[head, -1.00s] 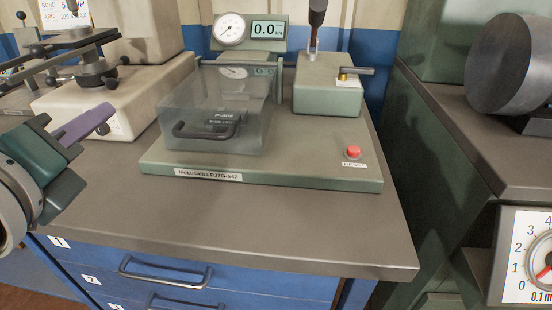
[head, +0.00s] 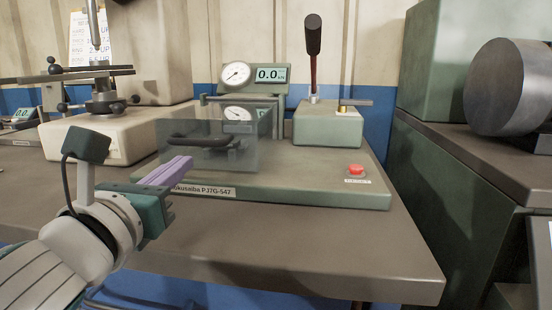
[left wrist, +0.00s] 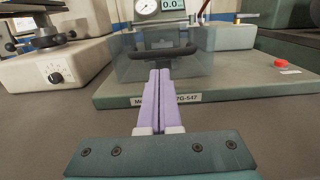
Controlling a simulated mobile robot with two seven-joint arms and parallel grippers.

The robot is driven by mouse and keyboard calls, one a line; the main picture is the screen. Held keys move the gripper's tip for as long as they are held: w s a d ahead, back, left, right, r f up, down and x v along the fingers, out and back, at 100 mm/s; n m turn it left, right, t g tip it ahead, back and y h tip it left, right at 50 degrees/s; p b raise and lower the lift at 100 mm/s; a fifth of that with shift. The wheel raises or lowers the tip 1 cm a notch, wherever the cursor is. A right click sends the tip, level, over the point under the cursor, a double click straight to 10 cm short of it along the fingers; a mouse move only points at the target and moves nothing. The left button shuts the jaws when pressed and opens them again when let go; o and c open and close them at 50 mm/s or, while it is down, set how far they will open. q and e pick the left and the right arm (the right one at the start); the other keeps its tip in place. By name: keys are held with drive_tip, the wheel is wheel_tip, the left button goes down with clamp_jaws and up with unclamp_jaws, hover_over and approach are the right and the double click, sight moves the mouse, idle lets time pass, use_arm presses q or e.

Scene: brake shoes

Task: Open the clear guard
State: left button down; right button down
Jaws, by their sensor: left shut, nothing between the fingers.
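The clear guard (head: 222,152) is a transparent box on the green base of the press tester, and it looks closed. Its dark handle (head: 198,141) runs along the front; it also shows in the left wrist view (left wrist: 164,53). My left gripper (head: 186,162) has purple fingers, pressed together and empty. In the left wrist view the fingertips (left wrist: 160,74) point at the guard's front, just below the handle in the picture. I cannot tell whether they touch it. My right gripper is not in view.
The base carries a red button (head: 356,170) at right and a green block with a tall lever (head: 313,45). A gauge (head: 236,74) and a display (head: 271,74) stand behind. A cream machine (head: 115,135) is at left. The front of the bench top (head: 300,240) is clear.

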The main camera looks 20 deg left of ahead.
use_arm(q)
drive_tip(key=shift+x, duration=1.15)
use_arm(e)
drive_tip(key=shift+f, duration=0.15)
